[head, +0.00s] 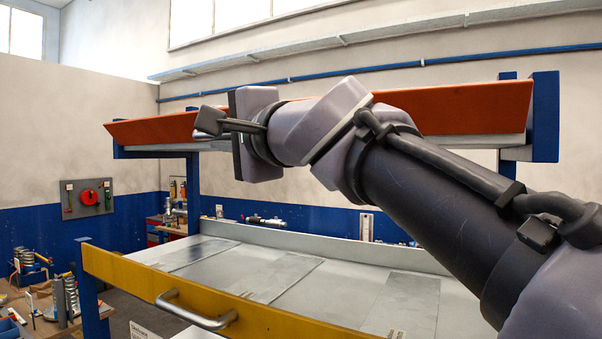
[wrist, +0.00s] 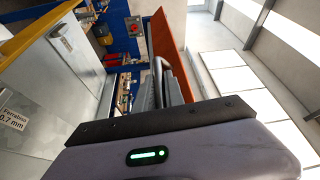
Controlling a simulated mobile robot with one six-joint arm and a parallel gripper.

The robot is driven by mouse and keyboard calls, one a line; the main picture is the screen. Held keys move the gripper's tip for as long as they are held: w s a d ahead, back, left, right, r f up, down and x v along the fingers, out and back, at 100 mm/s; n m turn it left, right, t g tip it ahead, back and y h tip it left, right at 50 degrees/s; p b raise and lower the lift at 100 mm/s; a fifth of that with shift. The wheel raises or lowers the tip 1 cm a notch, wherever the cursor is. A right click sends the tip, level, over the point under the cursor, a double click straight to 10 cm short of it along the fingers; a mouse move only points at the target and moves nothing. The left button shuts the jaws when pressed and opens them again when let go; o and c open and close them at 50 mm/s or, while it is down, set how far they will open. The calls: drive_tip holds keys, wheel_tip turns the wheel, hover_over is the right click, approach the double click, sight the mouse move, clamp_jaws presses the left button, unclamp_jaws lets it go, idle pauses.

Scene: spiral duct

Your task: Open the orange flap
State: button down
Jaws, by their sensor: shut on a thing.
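The orange flap (head: 450,108) is a long panel along the front of the upper shelf, its left end showing past my arm. It is tilted, with its lower edge close to the shelf's grey edge. The exact grip is partly hidden by the fingers.
A yellow drawer front (head: 140,283) with a grey handle (head: 197,312) lies below, in front of metal sheets (head: 270,277). Blue posts (head: 545,115) carry the upper shelf. A cluttered workbench (head: 60,310) stands at the lower left. Open space lies above the flap.

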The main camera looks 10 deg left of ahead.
drive_tip(key=shift+w+d+f+n+y+b, duration=0.15)
drive_tip(key=shift+f+n+y+b, duration=0.55)
drive_tip(key=shift+n+b, duration=1.4)
drive_tip(key=shift+w+f+n+y+b, duration=0.2)
drive_tip(key=shift+f+n+y+b, duration=0.8)
drive_tip(key=shift+b, duration=1.85)
drive_tip(key=shift+w+d+f+n+y+b, duration=0.1)
drive_tip(key=shift+w+f+n+y+b, duration=0.2)
drive_tip(key=shift+n+b, duration=1.95)
drive_tip(key=shift+s+b, duration=0.1)
drive_tip(key=shift+b, duration=0.2)
drive_tip(key=c, duration=1.9)
unclamp_jaws()
drive_tip(key=shift+o, duration=0.9)
drive_tip(key=shift+a+f, duration=0.1)
